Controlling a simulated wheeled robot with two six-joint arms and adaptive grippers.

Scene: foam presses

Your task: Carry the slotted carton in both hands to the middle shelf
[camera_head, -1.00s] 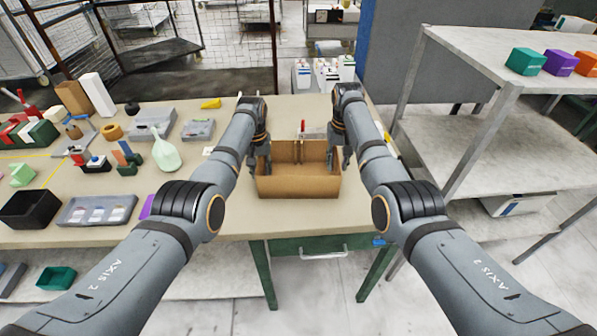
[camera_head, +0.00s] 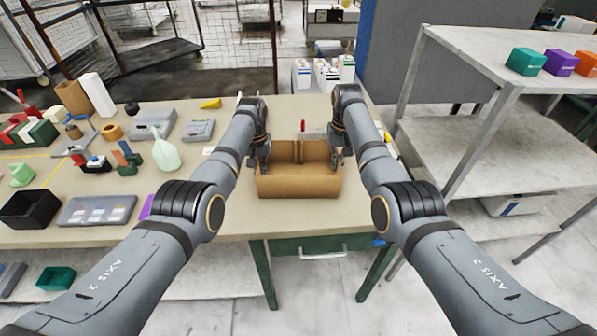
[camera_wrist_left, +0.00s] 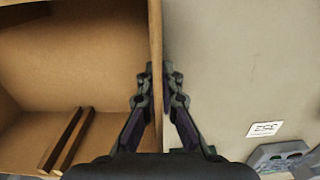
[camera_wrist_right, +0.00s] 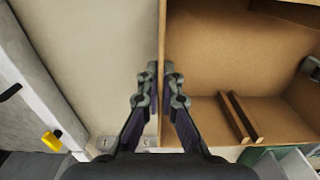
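The slotted carton (camera_head: 298,184) is an open brown box on the near edge of the workbench, with a slotted divider inside. My left gripper (camera_head: 262,163) is at its left side wall and my right gripper (camera_head: 336,160) at its right side wall. In the left wrist view, the left gripper (camera_wrist_left: 157,72) has one finger inside and one outside the carton wall (camera_wrist_left: 155,30), closed against it. In the right wrist view, the right gripper (camera_wrist_right: 161,72) pinches the opposite wall (camera_wrist_right: 162,28) the same way. The middle shelf (camera_head: 500,155) is on the grey rack at the right.
The rack's top shelf (camera_head: 465,50) holds teal, purple and orange boxes. A rack post (camera_head: 480,140) stands at the front. The middle shelf looks clear. The workbench (camera_head: 225,215) has trays, a green bottle (camera_head: 165,150) and a black bin (camera_head: 30,207) left of the carton.

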